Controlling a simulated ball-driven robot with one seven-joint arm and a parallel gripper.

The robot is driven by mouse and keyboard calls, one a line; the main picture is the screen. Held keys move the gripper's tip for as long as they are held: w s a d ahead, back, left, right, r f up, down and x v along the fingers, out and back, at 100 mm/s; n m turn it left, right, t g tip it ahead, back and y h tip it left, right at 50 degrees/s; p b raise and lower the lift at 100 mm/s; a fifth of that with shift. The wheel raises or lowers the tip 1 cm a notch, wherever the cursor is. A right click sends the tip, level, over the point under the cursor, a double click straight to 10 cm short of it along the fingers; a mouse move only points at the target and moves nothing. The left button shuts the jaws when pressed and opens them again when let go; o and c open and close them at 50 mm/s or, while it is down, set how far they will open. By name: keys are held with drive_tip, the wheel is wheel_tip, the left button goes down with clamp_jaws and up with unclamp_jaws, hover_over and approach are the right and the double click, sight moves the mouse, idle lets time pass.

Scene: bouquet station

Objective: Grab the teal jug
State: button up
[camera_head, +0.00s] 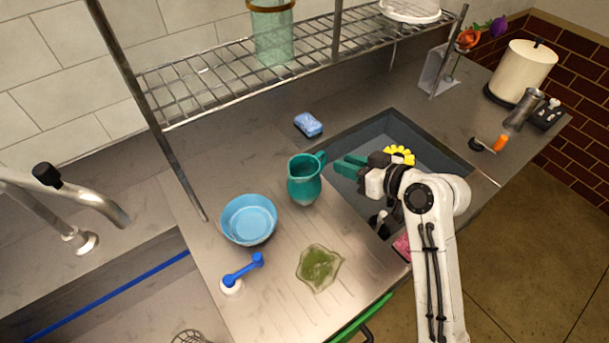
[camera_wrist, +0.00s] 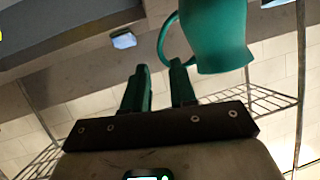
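The teal jug (camera_head: 304,183) stands upright on the grey counter, left of the sink. Its handle (camera_head: 319,158) is on the side toward my gripper. My gripper (camera_head: 346,164) is to the right of the jug, with its green fingers pointing at the handle side. In the wrist view the jug (camera_wrist: 215,35) is at the upper right. There my gripper (camera_wrist: 160,68) shows its two fingers apart with nothing between them. The right finger's tip appears close to the handle's lower end; I cannot tell whether they touch.
A blue bowl (camera_head: 248,220) is left of the jug, and a green leaf-like dish (camera_head: 319,267) is in front. A blue sponge (camera_head: 308,125) lies behind. A wire shelf (camera_head: 215,88) hangs over the back. The sink (camera_head: 430,150) is under my arm.

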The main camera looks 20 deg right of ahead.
sight(326, 158)
drive_tip(key=shift+p+x, duration=0.9)
drive_tip(key=shift+x, duration=2.95)
drive_tip(key=shift+s+a, duration=0.1)
drive_tip(key=shift+a, duration=0.05)
drive_tip(key=shift+c, duration=0.2)
clamp_jaws()
